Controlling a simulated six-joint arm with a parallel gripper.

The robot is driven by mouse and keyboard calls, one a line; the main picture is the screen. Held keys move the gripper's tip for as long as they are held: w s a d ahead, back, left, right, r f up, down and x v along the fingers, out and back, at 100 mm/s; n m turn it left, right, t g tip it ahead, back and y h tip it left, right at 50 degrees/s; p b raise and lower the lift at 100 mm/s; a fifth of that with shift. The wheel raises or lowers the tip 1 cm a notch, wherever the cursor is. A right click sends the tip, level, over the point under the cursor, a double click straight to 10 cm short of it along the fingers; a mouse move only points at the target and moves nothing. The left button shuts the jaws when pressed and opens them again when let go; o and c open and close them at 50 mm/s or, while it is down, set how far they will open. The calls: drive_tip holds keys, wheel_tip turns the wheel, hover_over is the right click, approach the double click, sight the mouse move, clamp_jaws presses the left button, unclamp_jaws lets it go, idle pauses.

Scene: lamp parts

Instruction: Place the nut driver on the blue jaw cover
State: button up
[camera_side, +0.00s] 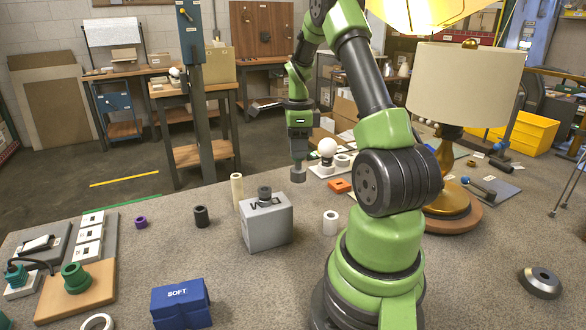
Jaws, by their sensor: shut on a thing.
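My gripper (299,130) hangs pointing down above the back of the table, behind and right of the grey box. It is shut on a grey piece with a wide round lower end, which I take to be the nut driver (298,173). The nut driver hangs upright, and its upper part is hidden in the jaws. The blue jaw cover (181,303) is a blue block marked "SOFT" at the front left of the table. It is well apart from my gripper, and nothing rests on it.
A grey box (266,226) with a dark ring on top stands between gripper and jaw cover. A tall cream cylinder (237,191), black cylinder (201,217) and white cylinder (330,223) stand nearby. A wooden board (76,290) lies left; a lamp (466,85) stands right.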

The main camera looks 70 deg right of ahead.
drive_tip(key=shift+r, duration=0.85)
drive_tip(key=shift+w+a+r, duration=0.1)
drive_tip(key=shift+w+a, duration=0.05)
drive_tip(key=shift+w, duration=0.05)
drive_tip(key=w+a+r+n, duration=0.2)
drive_tip(key=w+a+n, duration=0.25)
drive_tip(key=a, duration=0.45)
drive_tip(key=w+a+r+n, duration=0.2)
drive_tip(key=w+a+n, duration=0.3)
drive_tip(key=a, duration=0.4)
drive_tip(key=s+a+r+n, duration=0.1)
drive_tip(key=a+r+n, duration=0.2)
drive_tip(key=a+n, duration=1)
drive_tip(key=a+f+m, duration=0.1)
drive_tip(key=f, duration=0.2)
drive_tip(key=a+f+m, duration=0.2)
drive_tip(key=f, duration=0.1)
drive_tip(key=a+f+m, duration=0.2)
drive_tip(key=f, duration=0.2)
drive_tip(key=shift+s+a, duration=0.25)
drive_tip(key=shift+s, duration=0.05)
drive_tip(key=shift+f, duration=0.2)
